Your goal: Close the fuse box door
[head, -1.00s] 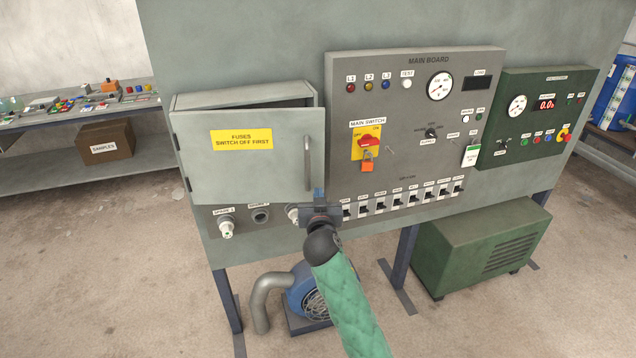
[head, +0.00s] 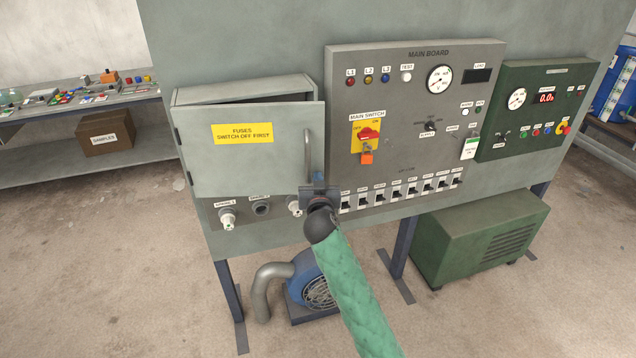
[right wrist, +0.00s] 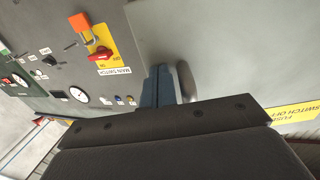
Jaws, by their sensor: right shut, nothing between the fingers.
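The grey fuse box door (head: 265,170), with a yellow "FUSES SWITCH OFF FIRST" label, is hinged at the left and stands ajar. A dark gap shows along its top, below the fuse box's top (head: 235,94). Its upright bar handle (head: 307,157) is near its right edge. My right gripper (head: 319,182) is shut and empty, by the door's lower right edge, just right of the handle's lower end. In the right wrist view its fingers (right wrist: 159,85) are together beside the handle (right wrist: 187,82), in front of the door (right wrist: 235,55). Contact cannot be told. My left gripper is not in view.
The main board (head: 400,130), with its red main switch and a row of breakers (head: 400,194), lies close right of my gripper. A blue blower (head: 312,285) and green cabinet (head: 475,245) stand below.

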